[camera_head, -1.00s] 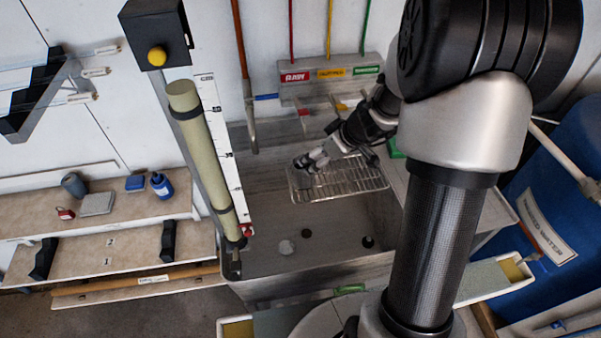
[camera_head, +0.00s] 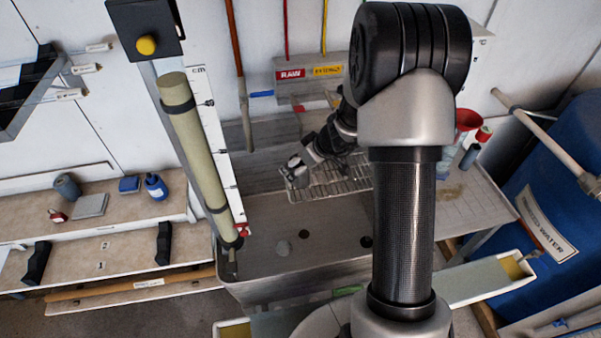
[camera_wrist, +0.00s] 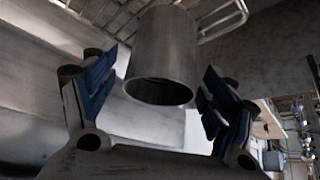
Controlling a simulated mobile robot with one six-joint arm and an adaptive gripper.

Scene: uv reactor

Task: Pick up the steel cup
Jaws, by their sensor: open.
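The steel cup (camera_wrist: 165,55) is a grey metal cylinder in the middle of the wrist view. Its dark round mouth faces the camera, and its far end is at the top edge of the picture. My gripper (camera_wrist: 158,78) is open, with blue-padded fingers on either side of the cup. Gaps show between the pads and the cup, so it is not gripped. In the head view my gripper (camera_head: 297,173) is at the left end of the wire rack (camera_head: 340,188) over the sink. The cup cannot be made out clearly there.
The steel sink (camera_head: 275,262) lies below the rack. A greenish tube (camera_head: 195,145) and a white scale stand upright left of the gripper. A red container (camera_head: 467,120) stands on the drainboard (camera_head: 470,205) at right. A blue barrel (camera_head: 560,210) stands beyond.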

